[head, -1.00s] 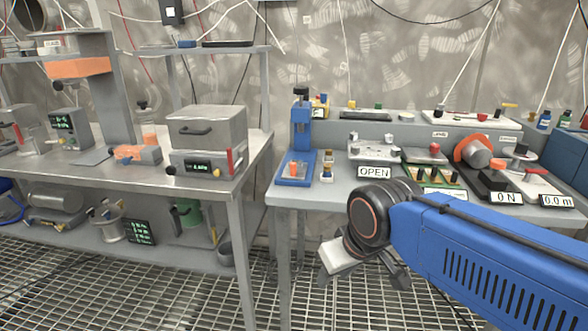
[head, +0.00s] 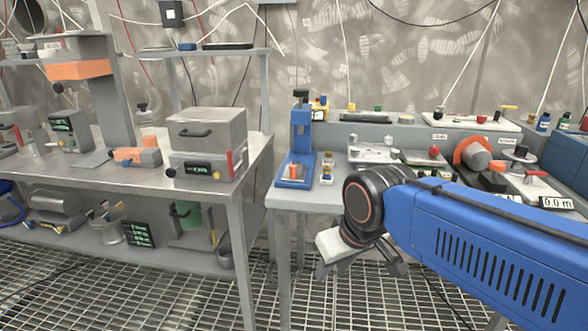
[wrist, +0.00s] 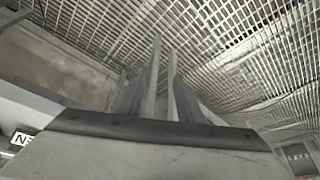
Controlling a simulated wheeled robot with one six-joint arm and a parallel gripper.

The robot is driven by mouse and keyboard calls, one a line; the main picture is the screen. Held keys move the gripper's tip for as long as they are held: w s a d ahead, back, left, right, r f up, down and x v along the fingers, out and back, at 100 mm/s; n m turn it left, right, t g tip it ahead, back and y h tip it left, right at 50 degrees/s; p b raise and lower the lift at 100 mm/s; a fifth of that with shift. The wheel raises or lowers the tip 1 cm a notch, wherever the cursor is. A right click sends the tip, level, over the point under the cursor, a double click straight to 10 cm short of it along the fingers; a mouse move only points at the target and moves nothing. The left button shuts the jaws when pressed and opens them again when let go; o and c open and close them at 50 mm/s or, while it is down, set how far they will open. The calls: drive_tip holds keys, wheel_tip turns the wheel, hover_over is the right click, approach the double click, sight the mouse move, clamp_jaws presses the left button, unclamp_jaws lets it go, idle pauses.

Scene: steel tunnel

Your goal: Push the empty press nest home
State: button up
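The blue press (head: 301,140) stands upright at the left end of the right bench. A small orange piece with a pale part (head: 293,171) shows at its blue base, where the nest would sit. At this size I cannot tell whether the nest is empty or how far in it is. My gripper (head: 365,262) hangs in front of the bench, below its top and to the right of the press, touching nothing. The wrist view shows two thin fingers (wrist: 164,55) with a narrow gap and nothing between them. They point over the floor grating; the press is not in that view.
The right bench (head: 335,197) also holds a grey fixture (head: 372,150), small bottles (head: 327,172) beside the press, and an orange-collared device (head: 475,155). The left bench (head: 225,190) carries a grey box-shaped oven (head: 207,130). Open grating (head: 180,285) lies in front.

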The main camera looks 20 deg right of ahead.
drive_tip(key=w+d+r+g, duration=0.2)
drive_tip(key=w+r, duration=1.3)
drive_tip(key=r, duration=0.1)
drive_tip(key=n+g, duration=0.2)
drive_tip(key=g, duration=0.1)
approach(293, 165)
drive_tip(key=f, duration=1)
drive_tip(key=shift+s+f, duration=0.15)
drive_tip(key=shift+s, duration=0.05)
clamp_jaws()
